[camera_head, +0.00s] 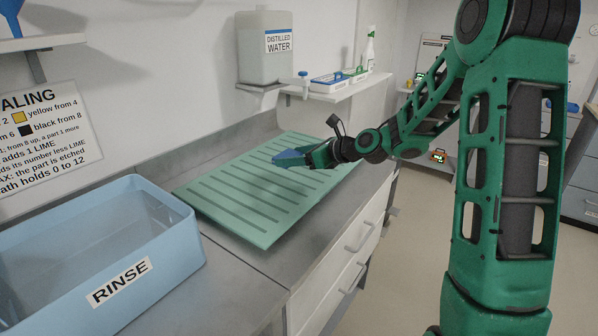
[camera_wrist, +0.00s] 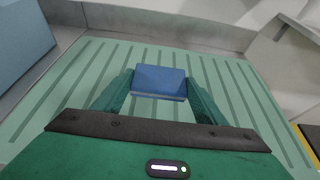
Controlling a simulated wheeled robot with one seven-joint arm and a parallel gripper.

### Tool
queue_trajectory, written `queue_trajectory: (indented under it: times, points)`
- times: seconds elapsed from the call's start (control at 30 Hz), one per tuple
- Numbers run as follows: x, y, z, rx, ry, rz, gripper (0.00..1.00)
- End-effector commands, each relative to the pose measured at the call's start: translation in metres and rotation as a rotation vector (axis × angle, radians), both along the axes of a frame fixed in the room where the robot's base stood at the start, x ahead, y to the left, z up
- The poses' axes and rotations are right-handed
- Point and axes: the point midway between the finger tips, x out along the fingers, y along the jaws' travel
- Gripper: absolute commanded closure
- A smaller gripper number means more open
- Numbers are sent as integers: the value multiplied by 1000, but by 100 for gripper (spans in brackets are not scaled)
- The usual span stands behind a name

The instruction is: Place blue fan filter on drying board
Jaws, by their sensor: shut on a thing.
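The blue fan filter (camera_wrist: 159,80) is a small flat blue block held between the two green fingers of my gripper (camera_wrist: 158,95) in the wrist view. In the head view the filter (camera_head: 291,157) shows as a blue piece at the tip of my gripper (camera_head: 305,158). My gripper is shut on it, over the far right part of the drying board. The drying board (camera_head: 233,203) is a flat green slab with dark parallel slots on the grey counter. I cannot tell whether the filter touches the board.
A blue bin marked RINSE (camera_head: 118,255) stands left of the board. A shelf behind holds a distilled water container (camera_head: 265,48), trays (camera_head: 338,80) and a spray bottle (camera_head: 369,52). Drawers (camera_head: 350,255) lie below the counter's front edge. The rest of the board is bare.

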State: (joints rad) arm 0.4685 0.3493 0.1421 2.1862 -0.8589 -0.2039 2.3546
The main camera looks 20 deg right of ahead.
Motion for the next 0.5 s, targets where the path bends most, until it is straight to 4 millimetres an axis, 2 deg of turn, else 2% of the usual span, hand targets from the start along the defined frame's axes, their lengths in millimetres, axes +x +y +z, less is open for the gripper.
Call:
queue_trajectory:
  times: [0.03,0.2,0.37,0.5]
  points:
    - [6,-9,-7,0,1,-4,56]
    - [17,-25,-18,0,0,-1,56]
    - [19,-30,-24,0,0,0,56]
    - [19,-29,-38,1,2,0,56]
